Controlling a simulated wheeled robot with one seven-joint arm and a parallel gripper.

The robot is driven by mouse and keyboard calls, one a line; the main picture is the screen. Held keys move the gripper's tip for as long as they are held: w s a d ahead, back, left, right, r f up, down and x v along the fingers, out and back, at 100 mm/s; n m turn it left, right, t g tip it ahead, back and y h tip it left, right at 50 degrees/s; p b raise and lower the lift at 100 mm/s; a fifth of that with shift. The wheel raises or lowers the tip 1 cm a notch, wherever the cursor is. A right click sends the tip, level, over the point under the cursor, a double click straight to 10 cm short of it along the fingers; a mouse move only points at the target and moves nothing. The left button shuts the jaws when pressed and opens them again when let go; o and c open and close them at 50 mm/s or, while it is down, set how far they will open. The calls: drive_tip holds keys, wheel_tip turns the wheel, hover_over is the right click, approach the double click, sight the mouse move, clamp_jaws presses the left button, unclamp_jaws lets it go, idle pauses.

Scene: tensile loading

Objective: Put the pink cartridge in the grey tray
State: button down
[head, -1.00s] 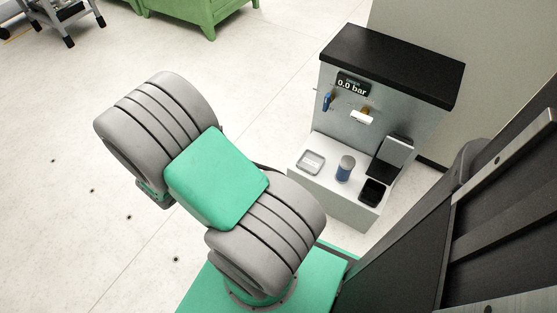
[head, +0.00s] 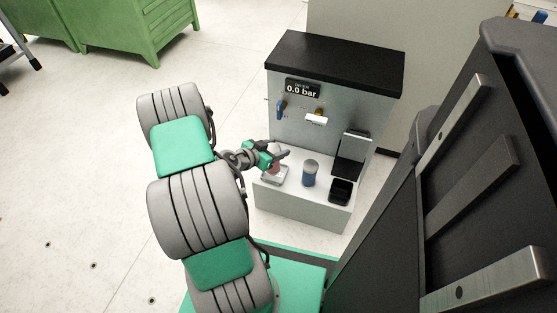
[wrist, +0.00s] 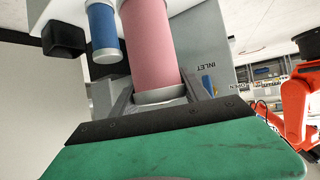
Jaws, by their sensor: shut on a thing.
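The pink cartridge (wrist: 147,45) stands out large in the wrist view, its silver end cap between my two fingers. My gripper (wrist: 163,98) is shut on that capped end. In the head view my gripper (head: 277,155) is over the grey tray (head: 275,181) at the left of the white ledge. A little of the pink cartridge (head: 272,168) shows below the fingers, above or in the tray. Whether its lower end touches the tray cannot be told; that end is out of the wrist view.
A blue cartridge (head: 310,176) stands right of the grey tray, close to the pink one in the wrist view (wrist: 103,32). A black tray (head: 341,191) is further right. The bench's front panel (head: 292,124) with valves rises behind. The display reads 0.0 bar.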

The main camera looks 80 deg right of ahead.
drive_tip(key=d+f+b, duration=0.4)
drive_tip(key=d+f, duration=0.1)
drive_tip(key=f, duration=0.3)
drive_tip(key=shift+f, duration=0.4)
drive_tip(key=c, duration=0.6)
unclamp_jaws()
drive_tip(key=shift+w+a+f, duration=0.1)
drive_tip(key=shift+o, duration=0.2)
